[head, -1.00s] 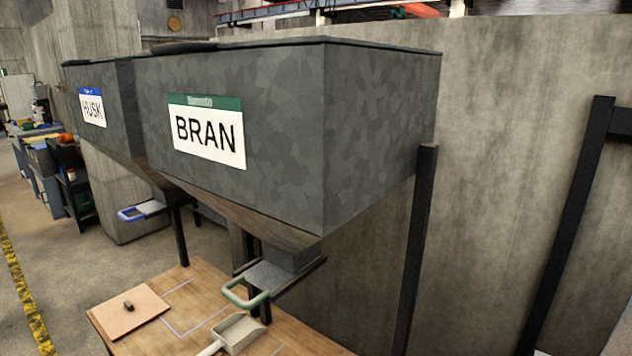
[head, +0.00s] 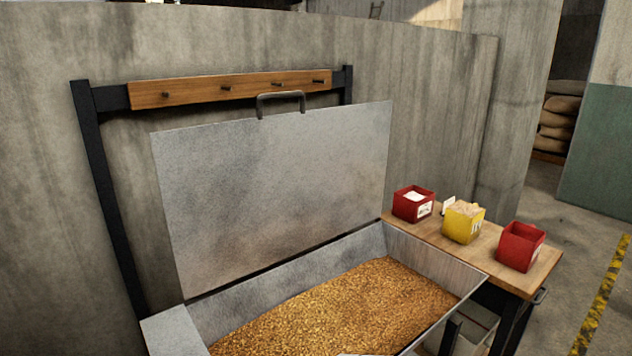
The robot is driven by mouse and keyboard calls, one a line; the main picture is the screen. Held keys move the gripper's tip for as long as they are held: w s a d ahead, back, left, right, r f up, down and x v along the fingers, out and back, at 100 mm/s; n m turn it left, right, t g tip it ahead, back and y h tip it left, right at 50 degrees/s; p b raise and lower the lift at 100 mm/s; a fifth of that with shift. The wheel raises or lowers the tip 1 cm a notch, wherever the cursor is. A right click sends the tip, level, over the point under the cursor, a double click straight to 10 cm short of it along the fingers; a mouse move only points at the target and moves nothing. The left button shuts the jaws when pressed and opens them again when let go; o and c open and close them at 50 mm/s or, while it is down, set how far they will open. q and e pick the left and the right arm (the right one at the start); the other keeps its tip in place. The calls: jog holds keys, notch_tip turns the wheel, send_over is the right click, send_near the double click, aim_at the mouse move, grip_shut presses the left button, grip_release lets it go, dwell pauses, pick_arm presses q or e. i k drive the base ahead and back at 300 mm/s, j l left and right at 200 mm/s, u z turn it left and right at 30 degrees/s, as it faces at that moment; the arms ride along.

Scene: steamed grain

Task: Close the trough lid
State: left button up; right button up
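The trough (head: 440,268) is a grey metal box full of golden-brown grain (head: 340,305), low in the middle of the head view. Its lid (head: 275,195) is a flat grey metal sheet standing open and nearly upright along the trough's back edge. A dark handle (head: 281,100) sits at the middle of the lid's top edge. The front of the trough is cut off by the bottom of the picture. Neither of my grippers is in view.
A wooden rail with pegs (head: 230,89) on dark posts stands behind the lid, before a concrete wall. To the right, a wooden table (head: 485,262) holds a red bin (head: 413,205), a yellow bin (head: 463,224) and another red bin (head: 520,248). Floor is clear beyond it.

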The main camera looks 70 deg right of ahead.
aim_at(240, 198)
jog(key=z, duration=2.25)
